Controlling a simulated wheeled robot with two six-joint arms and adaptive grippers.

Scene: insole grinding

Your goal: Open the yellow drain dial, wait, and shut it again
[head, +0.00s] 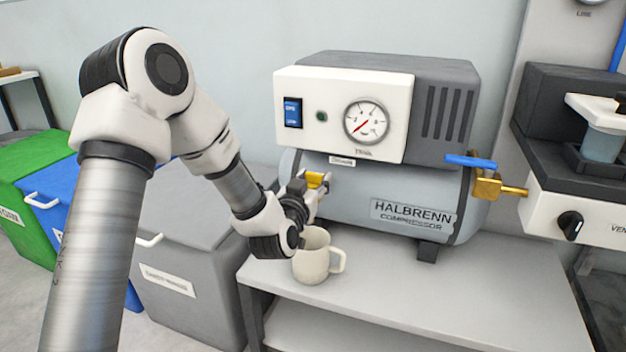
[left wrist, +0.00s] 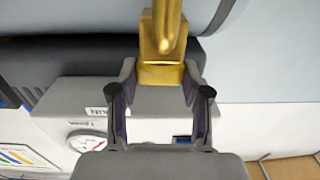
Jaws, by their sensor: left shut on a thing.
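The yellow drain dial (head: 315,179) sits on the left lower side of the compressor tank, below the drain label. My left gripper (head: 313,186) is at the dial, with its fingers on either side of it and shut on it. In the left wrist view the yellow dial (left wrist: 161,74) lies between the two fingertips, with a brass-coloured piece above it in the picture. The dial is partly hidden by the fingers in the head view, so I cannot tell its turn angle. My right gripper is in neither view.
A cream mug (head: 313,262) stands on the grey bench (head: 440,300) just below my left gripper. The compressor tank (head: 355,195) carries a gauge (head: 366,122) and a blue-handled brass valve (head: 488,187). Lidded bins (head: 185,225) stand at the left.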

